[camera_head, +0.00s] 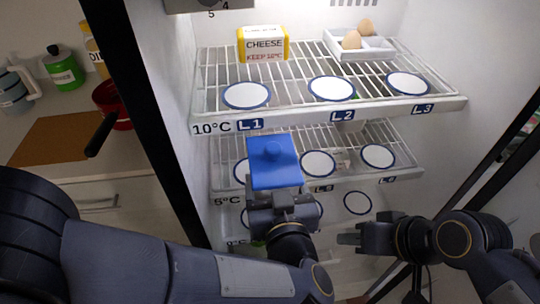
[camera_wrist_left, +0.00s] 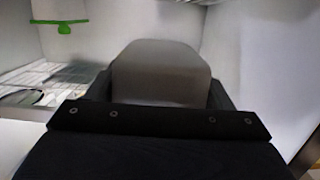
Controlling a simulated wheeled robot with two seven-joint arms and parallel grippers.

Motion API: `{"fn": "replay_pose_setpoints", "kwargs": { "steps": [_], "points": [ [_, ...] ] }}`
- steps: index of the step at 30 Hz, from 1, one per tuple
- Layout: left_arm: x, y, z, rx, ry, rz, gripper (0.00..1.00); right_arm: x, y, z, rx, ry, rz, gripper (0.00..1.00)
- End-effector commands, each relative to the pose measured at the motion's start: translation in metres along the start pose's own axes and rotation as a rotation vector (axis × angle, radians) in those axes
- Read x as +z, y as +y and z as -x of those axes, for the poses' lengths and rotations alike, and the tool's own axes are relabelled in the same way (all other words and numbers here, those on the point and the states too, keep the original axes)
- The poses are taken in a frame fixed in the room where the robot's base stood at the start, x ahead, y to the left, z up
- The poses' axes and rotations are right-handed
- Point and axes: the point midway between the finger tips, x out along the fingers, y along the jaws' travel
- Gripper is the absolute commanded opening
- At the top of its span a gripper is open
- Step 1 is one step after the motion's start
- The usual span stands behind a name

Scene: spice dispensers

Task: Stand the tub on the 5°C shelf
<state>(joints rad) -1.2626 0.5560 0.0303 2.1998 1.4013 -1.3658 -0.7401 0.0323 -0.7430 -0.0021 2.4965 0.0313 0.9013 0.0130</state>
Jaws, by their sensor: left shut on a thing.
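My left gripper (camera_head: 278,192) is shut on the tub, whose blue square top (camera_head: 274,162) with a round knob faces the head camera. In the left wrist view a grey rounded body (camera_wrist_left: 160,72) fills the space between the fingers. The tub is in front of the left part of the 5°C shelf (camera_head: 340,179), the middle wire shelf, and partly covers its left circle. Whether it touches the shelf cannot be told. The middle circle (camera_head: 318,163) and right circle (camera_head: 378,156) are bare. My right gripper (camera_head: 350,236) is low at the right; its jaw opening is unclear.
The 10°C shelf (camera_head: 345,109) above holds a cheese box (camera_head: 263,44) and an egg tray (camera_head: 385,47) at the back. Its circles are empty. A lower shelf with circles (camera_head: 357,203) lies below. A counter with a green bottle (camera_head: 63,67) stands outside at left.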

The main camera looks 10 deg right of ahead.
Motion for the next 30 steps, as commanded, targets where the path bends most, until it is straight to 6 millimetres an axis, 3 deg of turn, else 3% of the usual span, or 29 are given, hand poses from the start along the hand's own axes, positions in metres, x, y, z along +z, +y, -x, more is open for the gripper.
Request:
{"fn": "replay_pose_setpoints", "kwargs": {
  "steps": [6, 12, 20, 24, 30],
  "points": [
    [-0.008, -0.001, -0.059, -0.006, 0.001, 0.002, 0.43, 0.003, 0.002, -0.005, 0.000, 0.000, 0.000, 0.35],
    [-0.014, -0.001, -0.096, -0.002, 0.002, -0.001, 0.43, 0.004, 0.003, -0.007, 0.000, 0.000, 0.000, 0.35],
    [-0.019, 0.000, -0.123, -0.001, 0.002, 0.000, 0.43, 0.004, 0.004, -0.009, 0.000, 0.000, 0.000, 0.35],
    [-0.003, 0.000, -0.124, 0.001, 0.001, -0.004, 0.43, 0.007, 0.006, -0.014, 0.000, 0.000, 0.000, 0.35],
    [0.004, 0.000, -0.125, 0.001, 0.002, -0.003, 0.43, 0.008, 0.007, -0.016, 0.000, 0.000, 0.000, 0.35]
  ]
}}
